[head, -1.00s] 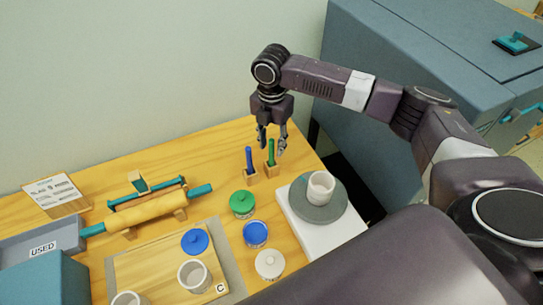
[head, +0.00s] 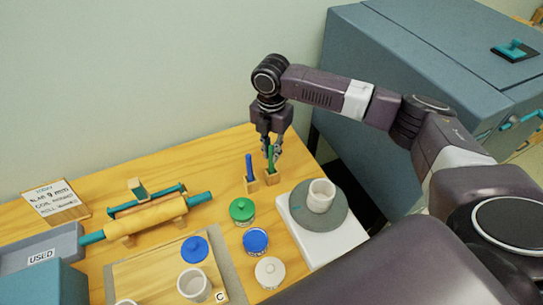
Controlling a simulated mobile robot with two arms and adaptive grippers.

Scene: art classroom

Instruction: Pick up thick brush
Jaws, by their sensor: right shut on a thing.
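Two brushes stand upright in small wooden holders near the back right of the table. One is a blue brush (head: 249,165) and the other a green brush (head: 270,156). I cannot tell from their size here which is the thick one. My right gripper (head: 272,155) points down and is shut on the green brush's upper part. The green brush's lower end is still in its wooden holder (head: 272,177). The blue brush stands apart, just left of the gripper, in its own holder (head: 250,185). My left gripper is not in view.
In front stand a green-lidded jar (head: 242,210), a blue-lidded jar (head: 255,241) and a white-lidded jar (head: 269,272). A cup (head: 321,195) sits on a grey wheel (head: 335,216) to the right. A rolling pin (head: 145,217) lies left. A blue-grey cabinet (head: 400,60) stands behind my right arm.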

